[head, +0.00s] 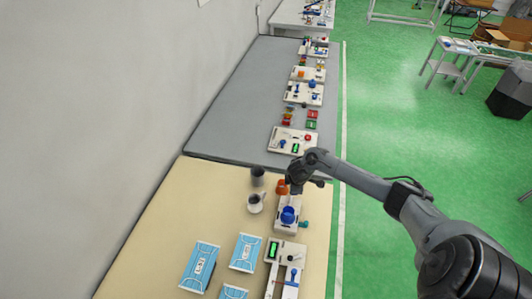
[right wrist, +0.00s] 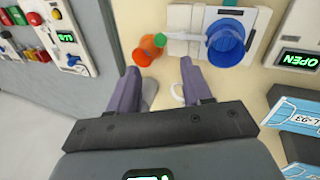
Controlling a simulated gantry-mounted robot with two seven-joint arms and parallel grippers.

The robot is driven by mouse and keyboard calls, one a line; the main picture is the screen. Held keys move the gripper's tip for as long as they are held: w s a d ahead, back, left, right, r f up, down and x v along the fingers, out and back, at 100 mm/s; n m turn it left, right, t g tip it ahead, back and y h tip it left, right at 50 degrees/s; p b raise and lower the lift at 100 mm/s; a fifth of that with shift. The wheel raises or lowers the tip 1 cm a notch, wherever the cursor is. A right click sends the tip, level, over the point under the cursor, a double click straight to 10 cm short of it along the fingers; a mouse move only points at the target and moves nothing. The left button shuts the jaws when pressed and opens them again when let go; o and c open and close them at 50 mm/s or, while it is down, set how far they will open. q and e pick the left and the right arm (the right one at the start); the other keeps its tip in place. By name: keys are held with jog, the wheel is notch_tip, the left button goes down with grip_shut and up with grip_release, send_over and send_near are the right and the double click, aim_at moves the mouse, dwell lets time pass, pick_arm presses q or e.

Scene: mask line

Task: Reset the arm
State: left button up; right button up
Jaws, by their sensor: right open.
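My right arm (head: 400,200) reaches in from the right over the beige table. My right gripper (head: 297,186) hangs above the table beside an orange knob-like part (head: 282,186). In the right wrist view the right gripper (right wrist: 160,72) has its two fingers apart with no object held between them. A white mug (right wrist: 178,93) shows partly behind the fingers. The orange part (right wrist: 148,50) lies just beyond the fingertips. My left gripper is not in view.
A white unit with a blue round part (head: 288,215) stands near the gripper. A white mug (head: 255,203) and a dark cup (head: 258,176) stand to the left. Blue mask packs (head: 200,266) lie at the front. Several switch boards line the grey table (head: 235,110); green floor lies right.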

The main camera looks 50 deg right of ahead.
jog(key=s+a+t+y+p, duration=0.1)
jog(key=s+a, duration=0.1)
jog(key=a, duration=1)
jog(key=s+a+t, duration=0.1)
jog(key=s+a, duration=0.1)
jog(key=a, duration=1)
jog(key=s+a+r+m+y, duration=0.1)
jog(key=s+a+r+m, duration=0.1)
jog(key=s+a+r, duration=0.3)
jog(key=s+a+r+m+y+p, duration=0.1)
jog(key=s+a+r, duration=0.4)
jog(key=r, duration=0.5)
jog(key=shift+s+a+m+p, duration=0.2)
jog(key=shift+s+m+p, duration=0.1)
jog(key=shift+s+m, duration=0.55)
